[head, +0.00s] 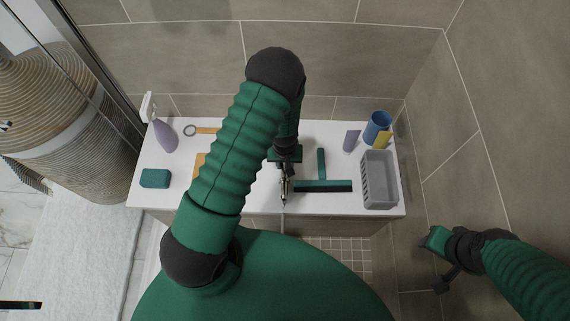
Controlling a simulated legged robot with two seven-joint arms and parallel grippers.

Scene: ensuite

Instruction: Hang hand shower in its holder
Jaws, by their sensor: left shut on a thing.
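My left gripper (285,172) points down over the front middle of the white bench. It is shut on a thin, silvery thing that I take for the hand shower (284,194), mostly hidden by the gripper. Its lower end shows near the bench's front edge, and I cannot tell whether it touches the bench. My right gripper (438,254) is at the lower right, off the bench near the tiled wall, away from the objects. Its fingers are too small and dark to judge. I cannot make out the holder.
The white bench (260,208) carries a squeegee (322,185), a grey basket (379,180), a blue cup (377,127), a purple tube (351,141), a teal sponge (155,178) and a purple spray bottle (165,136). Tiled walls stand behind and right. A woven basket (75,130) stands left.

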